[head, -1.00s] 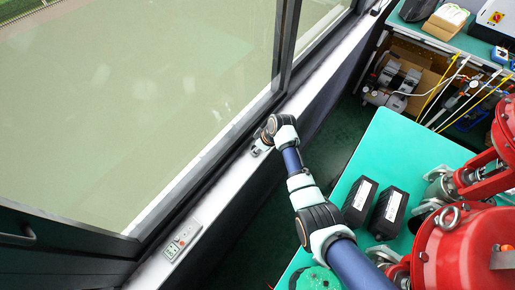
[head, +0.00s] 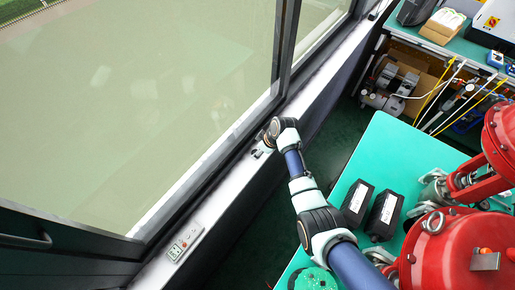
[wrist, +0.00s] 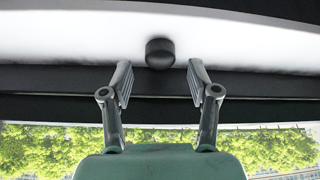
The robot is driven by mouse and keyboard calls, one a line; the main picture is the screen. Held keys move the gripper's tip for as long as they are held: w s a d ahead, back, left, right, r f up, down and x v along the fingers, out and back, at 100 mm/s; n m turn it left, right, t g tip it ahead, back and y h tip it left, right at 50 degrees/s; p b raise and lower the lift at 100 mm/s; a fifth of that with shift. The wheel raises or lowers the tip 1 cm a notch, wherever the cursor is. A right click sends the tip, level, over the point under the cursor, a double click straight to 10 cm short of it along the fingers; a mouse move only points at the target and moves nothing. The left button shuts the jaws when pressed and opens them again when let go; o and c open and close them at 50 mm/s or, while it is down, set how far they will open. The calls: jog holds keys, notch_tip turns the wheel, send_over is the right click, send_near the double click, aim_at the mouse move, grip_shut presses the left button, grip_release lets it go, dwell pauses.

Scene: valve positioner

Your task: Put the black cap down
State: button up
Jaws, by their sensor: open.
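The black cap (wrist: 160,53) rests on the white window sill (wrist: 60,38) in the wrist view. It also shows as a small dark spot (head: 257,153) on the sill beside my wrist in the head view. My gripper (wrist: 160,68) is open, with its two fingers apart on either side of the cap's near edge. The cap sits slightly beyond the fingertips, and a gap shows between it and each finger. In the head view my wrist mostly hides the gripper.
The window frame (head: 285,60) runs close along the sill. A socket panel (head: 185,242) lies on the sill at lower left. The green table (head: 385,150) at right carries two black boxes (head: 384,212) and red valve actuators (head: 460,250). Dark floor lies between.

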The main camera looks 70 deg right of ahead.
jog(key=p+v, duration=0.8)
jog(key=v, duration=0.1)
jog(key=shift+r, duration=0.15)
jog(key=shift+s, duration=0.1)
